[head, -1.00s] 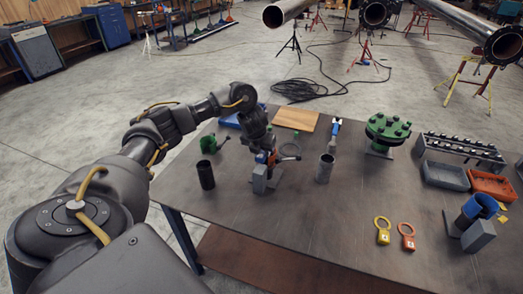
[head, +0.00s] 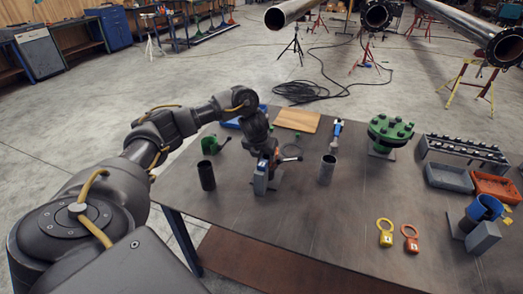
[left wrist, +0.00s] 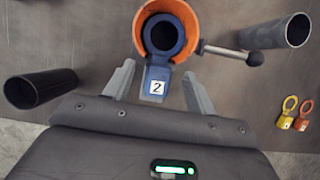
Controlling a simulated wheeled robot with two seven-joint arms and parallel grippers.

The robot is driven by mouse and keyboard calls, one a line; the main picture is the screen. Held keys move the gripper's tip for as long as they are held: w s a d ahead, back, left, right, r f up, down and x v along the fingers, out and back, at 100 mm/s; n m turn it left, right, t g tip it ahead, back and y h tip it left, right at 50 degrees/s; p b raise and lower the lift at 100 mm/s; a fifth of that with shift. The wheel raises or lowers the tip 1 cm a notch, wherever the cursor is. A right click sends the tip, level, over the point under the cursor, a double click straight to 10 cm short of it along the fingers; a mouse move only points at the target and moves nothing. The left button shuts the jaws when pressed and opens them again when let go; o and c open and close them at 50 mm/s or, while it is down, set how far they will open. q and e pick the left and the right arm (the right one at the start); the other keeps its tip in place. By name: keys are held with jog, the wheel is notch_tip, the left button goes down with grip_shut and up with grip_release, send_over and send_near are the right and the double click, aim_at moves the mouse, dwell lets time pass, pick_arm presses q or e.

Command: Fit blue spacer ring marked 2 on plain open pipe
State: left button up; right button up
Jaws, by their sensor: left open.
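The blue spacer ring (left wrist: 162,35) lies in an orange curved holder in the left wrist view. Its blue tag (left wrist: 156,86) carries a white label with a 2. My left gripper (left wrist: 158,80) is open, with one finger on each side of the tag. In the head view my left gripper (head: 263,172) is low over the table and largely hides the ring and holder. A plain grey open pipe (head: 327,169) stands upright just right of it. The grey pipe also shows at the top right of the left wrist view (left wrist: 275,34). My right gripper is not in view.
A black tube (head: 206,175) stands left of the gripper. Yellow (head: 386,234) and orange (head: 411,240) tagged rings lie front right. A green flange (head: 390,130), bolt rack (head: 465,152) and blue curved piece (head: 485,207) occupy the right. The front middle of the table is clear.

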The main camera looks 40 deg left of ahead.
pick_arm(q)
jog(key=w+a+r+p+v, duration=0.1)
jog(key=w+p+v, duration=0.2)
jog(key=p+v, duration=0.6)
jog(key=shift+v, duration=5)
